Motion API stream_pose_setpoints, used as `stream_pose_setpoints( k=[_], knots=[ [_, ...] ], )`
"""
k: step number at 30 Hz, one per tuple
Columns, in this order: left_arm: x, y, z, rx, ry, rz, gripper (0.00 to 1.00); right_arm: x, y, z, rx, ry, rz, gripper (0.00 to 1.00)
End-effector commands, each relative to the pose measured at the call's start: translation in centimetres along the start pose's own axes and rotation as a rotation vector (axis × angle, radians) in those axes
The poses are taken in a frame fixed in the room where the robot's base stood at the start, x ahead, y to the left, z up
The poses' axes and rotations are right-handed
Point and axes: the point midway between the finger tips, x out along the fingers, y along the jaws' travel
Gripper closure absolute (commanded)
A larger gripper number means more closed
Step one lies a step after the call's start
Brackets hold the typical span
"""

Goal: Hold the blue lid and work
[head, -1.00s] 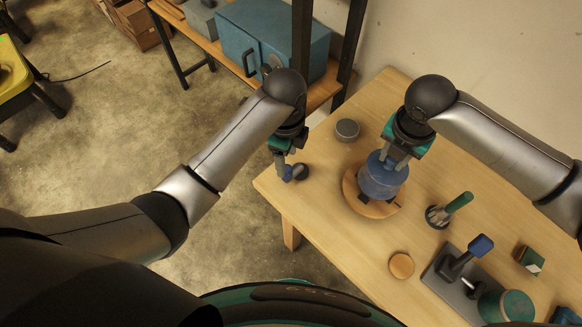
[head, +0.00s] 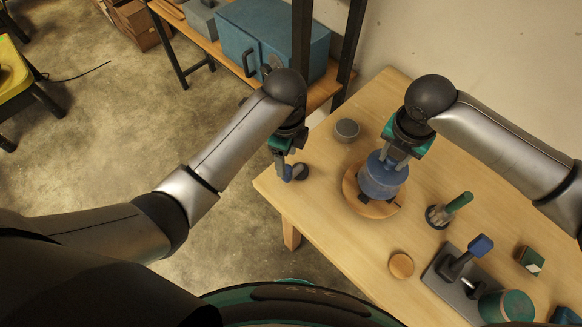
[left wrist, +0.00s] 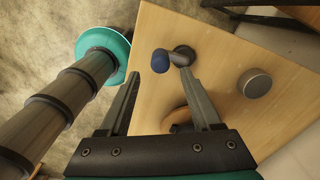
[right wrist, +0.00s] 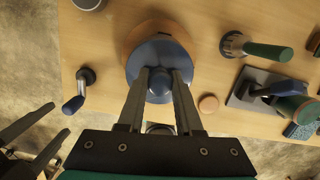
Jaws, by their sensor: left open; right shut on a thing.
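The blue lid (head: 382,164) sits on a blue round body on a wooden disc (head: 366,207) on the table. My right gripper (head: 389,162) points down at the lid from above and is shut on its knob; the right wrist view shows the fingers around the blue knob (right wrist: 159,86). My left gripper (head: 284,172) is open at the table's left corner, beside a small dark piece with a blue-tipped handle (head: 299,172). In the left wrist view that blue tip (left wrist: 160,61) lies beyond the open fingers, which do not touch it.
A grey round tin (head: 347,130) stands behind the lid. In front are a green-handled tool (head: 452,206), a wooden disc (head: 401,265) and a dark plate (head: 447,277) bearing a blue-topped lever and a green cylinder. The table's front left is clear.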

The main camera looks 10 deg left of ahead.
Motion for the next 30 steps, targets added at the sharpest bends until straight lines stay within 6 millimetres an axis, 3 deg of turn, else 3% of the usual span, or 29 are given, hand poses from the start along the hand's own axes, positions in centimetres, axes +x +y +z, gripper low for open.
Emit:
stream_pose_setpoints(
  k=[9, 12, 17, 30],
  knots=[
    [-4.4, -0.2, 0.1, -0.003, 0.000, -0.005, 0.35, 0.0, 0.0, 0.0, 0.000, 0.000, 0.000, 1.00],
    [-4.7, -0.1, 0.1, -0.003, -0.001, 0.000, 0.35, 0.0, 0.0, 0.0, 0.000, 0.000, 0.000, 1.00],
    [-3.3, 0.0, 0.1, -0.004, 0.001, 0.004, 0.35, 0.0, 0.0, 0.0, 0.000, 0.000, 0.000, 1.00],
    [3.2, 0.0, 0.1, -0.004, 0.000, 0.003, 0.35, 0.0, 0.0, 0.0, 0.000, 0.000, 0.000, 1.00]
  ],
)
